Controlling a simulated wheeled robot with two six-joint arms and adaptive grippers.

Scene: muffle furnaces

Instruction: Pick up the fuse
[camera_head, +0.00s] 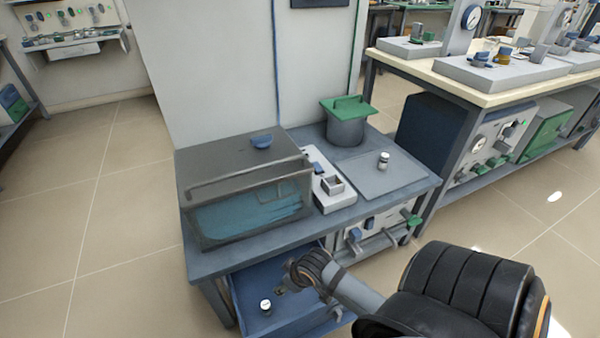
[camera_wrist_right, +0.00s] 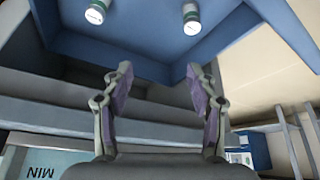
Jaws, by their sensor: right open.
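Two small white cylinders with dark bands, which look like fuses, lie in the open blue drawer (camera_head: 245,285). In the right wrist view one fuse (camera_wrist_right: 96,12) is at the upper left and the other fuse (camera_wrist_right: 193,20) is at the top, right of centre. The head view shows one fuse (camera_head: 265,305) in the drawer; the other seems hidden by my gripper. My right gripper (camera_head: 283,284) is over the drawer, its fingers (camera_wrist_right: 158,75) open and empty, apart from both fuses. My left gripper is not in view.
The table (camera_head: 215,265) above the drawer carries a glass-fronted box (camera_head: 245,215), a small white device (camera_head: 334,190) and a grey pot with a green lid (camera_head: 346,125). The table edge and drawer walls are close to my right gripper. Another bench (camera_head: 480,95) stands at right.

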